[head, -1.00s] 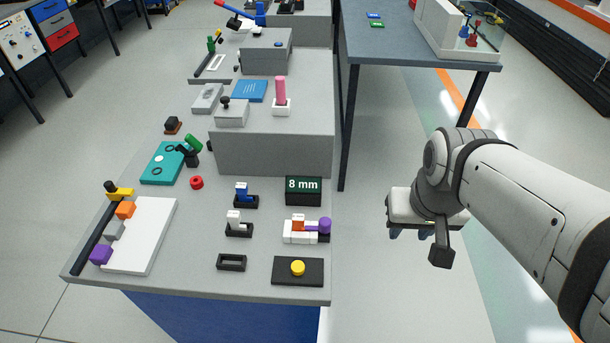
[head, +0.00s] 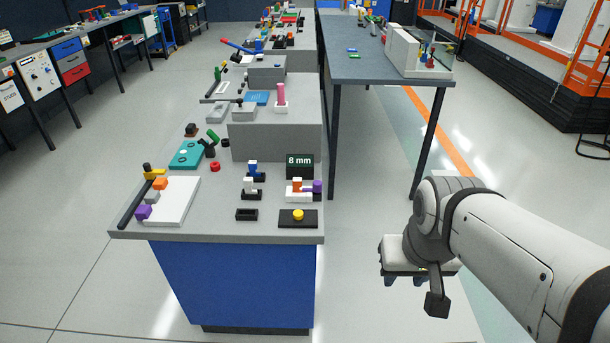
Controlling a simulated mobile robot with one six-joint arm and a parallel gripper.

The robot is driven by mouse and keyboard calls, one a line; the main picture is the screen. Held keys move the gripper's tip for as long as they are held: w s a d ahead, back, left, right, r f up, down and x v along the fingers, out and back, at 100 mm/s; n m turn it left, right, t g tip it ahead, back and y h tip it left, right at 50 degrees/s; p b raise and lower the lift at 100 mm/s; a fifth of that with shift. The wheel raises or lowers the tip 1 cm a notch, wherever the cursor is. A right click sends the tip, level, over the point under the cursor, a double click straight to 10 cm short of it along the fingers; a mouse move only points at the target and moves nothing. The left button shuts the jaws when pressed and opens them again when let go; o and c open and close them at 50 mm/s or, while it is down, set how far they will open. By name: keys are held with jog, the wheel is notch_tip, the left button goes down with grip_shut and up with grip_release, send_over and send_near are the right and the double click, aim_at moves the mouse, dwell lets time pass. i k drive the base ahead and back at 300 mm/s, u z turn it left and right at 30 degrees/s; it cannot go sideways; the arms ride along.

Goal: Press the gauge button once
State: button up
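A round yellow button (head: 298,215) sits on a black plate (head: 286,223) at the near right corner of the grey bench top. Behind it are a white block with an orange piece and a purple knob (head: 317,187), and a dark display reading "8 mm" (head: 300,161). I cannot tell for sure which of these parts make up the gauge. My gripper (head: 404,282) hangs to the right of the bench, over the floor, well apart from the button. Its two fingertips point down with a gap between them, and nothing shows in them. The arm partly hides the gripper.
The bench (head: 225,237) has a blue front and holds a white board (head: 180,207), a teal plate (head: 187,155), a black frame (head: 246,214) and a grey raised block (head: 275,142). A dark table (head: 380,66) stands behind right. Floor is clear before the bench.

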aim_at(299, 215)
jog(key=u, duration=0.55)
jog(key=i, duration=0.95)
jog(key=z, duration=0.1)
jog(key=k, duration=0.5)
jog(key=u, duration=2.05)
jog(key=k, duration=0.75)
jog(key=z, duration=1.4)
